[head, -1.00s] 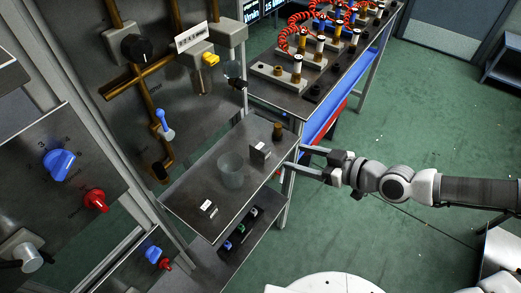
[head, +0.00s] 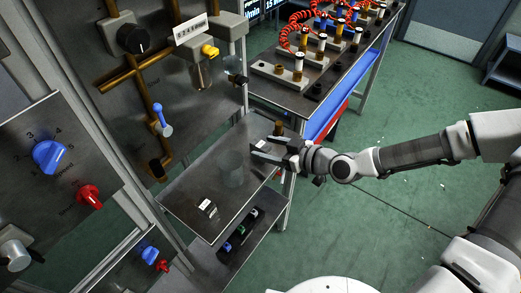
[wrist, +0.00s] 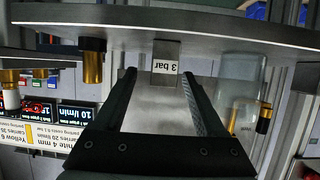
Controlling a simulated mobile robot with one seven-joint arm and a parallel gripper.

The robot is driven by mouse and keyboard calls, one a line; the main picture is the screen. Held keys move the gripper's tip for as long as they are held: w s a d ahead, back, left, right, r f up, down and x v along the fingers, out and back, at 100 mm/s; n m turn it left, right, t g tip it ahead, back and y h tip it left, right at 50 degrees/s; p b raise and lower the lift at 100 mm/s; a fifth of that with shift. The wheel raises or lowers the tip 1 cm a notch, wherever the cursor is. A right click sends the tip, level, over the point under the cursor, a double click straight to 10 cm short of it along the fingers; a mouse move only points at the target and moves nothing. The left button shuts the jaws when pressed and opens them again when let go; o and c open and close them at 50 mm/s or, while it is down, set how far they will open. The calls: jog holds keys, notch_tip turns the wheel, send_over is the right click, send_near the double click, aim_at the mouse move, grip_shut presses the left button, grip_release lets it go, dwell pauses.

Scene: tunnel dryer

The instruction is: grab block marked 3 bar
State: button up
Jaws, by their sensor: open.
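The block marked 3 bar (wrist: 166,66) is a small grey block with a white label. In the wrist view, which is upside down, it sits on the shelf between and just beyond my two fingertips. My gripper (wrist: 160,75) is open, with a finger to either side of the block's line and a gap on both sides. In the head view my gripper (head: 258,150) is over the right part of the metal shelf (head: 180,190), and its fingers mostly hide the block there.
A clear glass (wrist: 238,80) stands beside the block; it also shows in the head view (head: 232,170). A brown cylinder (wrist: 93,65) stands on the other side. A valve panel (head: 190,100) rises behind.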

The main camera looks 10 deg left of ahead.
aim_at(252, 145)
jog(key=shift+s+x, duration=0.2)
jog(key=shift+x, duration=2.6)
grip_shut()
jog(key=shift+a, duration=0.1)
